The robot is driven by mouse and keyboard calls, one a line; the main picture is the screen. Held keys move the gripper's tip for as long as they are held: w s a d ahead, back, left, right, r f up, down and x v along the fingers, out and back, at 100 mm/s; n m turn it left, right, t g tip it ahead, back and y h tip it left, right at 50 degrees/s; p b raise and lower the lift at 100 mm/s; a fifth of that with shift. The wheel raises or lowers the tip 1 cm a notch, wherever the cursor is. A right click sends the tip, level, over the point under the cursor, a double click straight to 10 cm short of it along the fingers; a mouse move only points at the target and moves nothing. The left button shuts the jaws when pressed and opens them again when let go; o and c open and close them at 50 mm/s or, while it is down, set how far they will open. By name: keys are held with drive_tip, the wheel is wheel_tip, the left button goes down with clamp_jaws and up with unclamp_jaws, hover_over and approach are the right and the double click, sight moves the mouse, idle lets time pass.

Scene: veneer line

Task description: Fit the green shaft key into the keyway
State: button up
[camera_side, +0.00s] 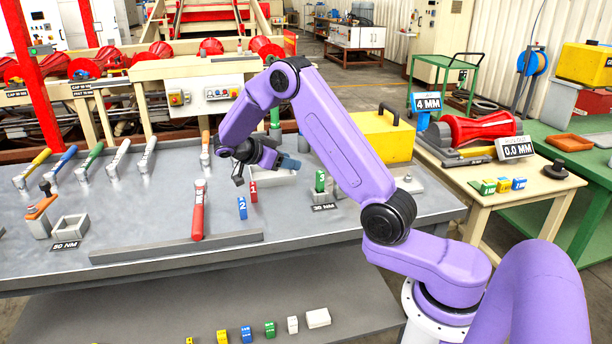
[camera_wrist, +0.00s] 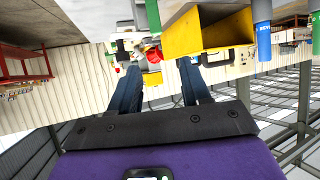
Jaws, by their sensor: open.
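Small green, yellow and blue blocks lie on the wooden-topped table at the right in the side view; the green block (camera_side: 488,186) there looks like the shaft key. A red spool-shaped shaft (camera_side: 480,128) lies behind them near the 4 MM sign; I cannot make out a keyway on it. A small red shape (camera_wrist: 152,55), perhaps this shaft, shows in the wrist view. My gripper (camera_side: 290,163) is above the grey bench, well left of the key and shaft. In the wrist view its two blue fingers (camera_wrist: 160,74) are apart with nothing between them.
A yellow case (camera_side: 383,137) stands on the grey bench (camera_side: 330,221) right of my gripper. Another green block (camera_side: 320,180) stands by the 30 NM label. Numbered blocks, a red-handled tool (camera_side: 198,210) and several coloured wrenches are on the bench. A 0.0 MM display (camera_side: 515,147) stands by the shaft.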

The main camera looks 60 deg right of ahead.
drive_tip(key=w+a+r+n+t+y, duration=0.25)
drive_tip(key=w+a+n+t, duration=0.25)
drive_tip(key=w+a+t, duration=0.25)
drive_tip(key=w+a+r+n+t+y, duration=0.2)
drive_tip(key=w+a+r+n+t, duration=0.2)
drive_tip(key=w+a+n+t, duration=0.25)
drive_tip(key=s+a+r+n+y, duration=0.1)
drive_tip(key=s+a+n+y, duration=0.35)
drive_tip(key=a, duration=0.55)
drive_tip(key=s+a+r+n+y, duration=0.1)
drive_tip(key=s+a+n+y, duration=0.4)
drive_tip(key=a, duration=0.5)
drive_tip(key=s+a+f+n+g+y, duration=0.2)
drive_tip(key=s+n+g, duration=0.15)
drive_tip(key=s, duration=0.65)
drive_tip(key=s+a+f+n+g+y, duration=0.1)
drive_tip(key=s+a+n+g+y, duration=0.2)
drive_tip(key=s, duration=0.7)
drive_tip(key=s+d+f+n+g+h, duration=0.3)
drive_tip(key=s+d+n+h, duration=0.4)
drive_tip(key=s+d, duration=0.7)
drive_tip(key=shift+s+d+f, duration=0.15)
drive_tip(key=shift+s+f, duration=0.1)
drive_tip(key=shift+s, duration=0.7)
